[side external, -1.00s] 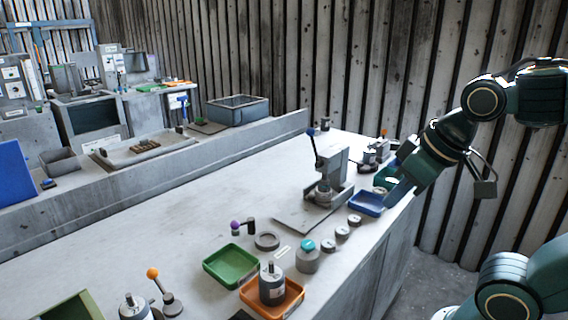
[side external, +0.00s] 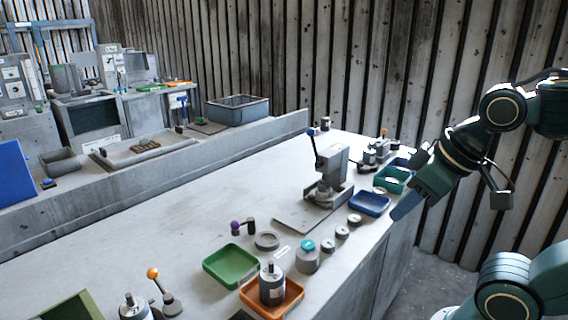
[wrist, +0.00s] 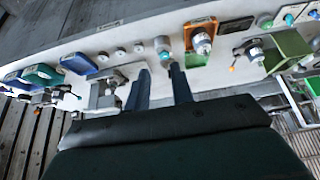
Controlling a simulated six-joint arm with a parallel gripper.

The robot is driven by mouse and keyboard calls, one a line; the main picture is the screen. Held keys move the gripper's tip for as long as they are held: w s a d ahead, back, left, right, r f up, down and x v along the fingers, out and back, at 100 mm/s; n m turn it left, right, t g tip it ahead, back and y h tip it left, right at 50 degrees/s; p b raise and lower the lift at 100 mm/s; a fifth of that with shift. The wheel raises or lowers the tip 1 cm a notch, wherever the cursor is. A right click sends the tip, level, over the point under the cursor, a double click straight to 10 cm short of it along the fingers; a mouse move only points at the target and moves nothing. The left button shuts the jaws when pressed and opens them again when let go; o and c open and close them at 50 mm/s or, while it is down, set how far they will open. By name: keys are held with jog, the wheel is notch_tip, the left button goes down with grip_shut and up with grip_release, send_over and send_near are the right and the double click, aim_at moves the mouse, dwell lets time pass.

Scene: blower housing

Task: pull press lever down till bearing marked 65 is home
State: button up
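The grey press (side external: 333,170) stands upright on its base plate near the far end of the bench. Its lever (side external: 315,147) points up with a blue knob (side external: 311,132) at the top. It also shows in the wrist view (wrist: 106,92). Several small round bearings (side external: 341,232) lie in a row in front of the press; no 65 mark is legible, and I cannot tell what sits under the ram. My gripper (side external: 400,208) is to the right of the press, by the bench edge, apart from the lever. In the wrist view its fingers (wrist: 157,73) are spread and empty.
A blue tray (side external: 370,211) and a green tray (side external: 392,190) lie between press and gripper. A larger green tray (side external: 231,283) and an orange tray (side external: 298,306) holding a motor (side external: 272,286) stand nearer. The bench left of the press is clear.

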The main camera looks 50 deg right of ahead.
jog(key=o, duration=0.3)
jog(key=shift+w+d, duration=0.1)
jog(key=shift+w, duration=0.15)
jog(key=shift+o, duration=0.3)
jog(key=w+d+f+m+t+h, duration=0.1)
jog(key=w+d+f+m+h, duration=0.1)
jog(key=w+d+m, duration=0.4)
jog(key=shift+w+d+h, duration=0.8)
jog(key=shift+w+h, duration=0.1)
jog(key=shift+w, duration=0.2)
jog(key=n+t+h, duration=0.2)
jog(key=t+h, duration=0.4)
jog(key=t, duration=0.2)
send_near(312, 133)
jog(key=v, duration=0.2)
jog(key=shift+s+a+f, duration=0.1)
jog(key=shift+s+f, duration=0.05)
jog(key=shift+m, duration=0.3)
jog(key=shift+r+x, duration=0.1)
jog(key=shift+x, duration=3.35)
jog(key=shift+r+x, duration=0.15)
jog(key=shift+x, duration=3.25)
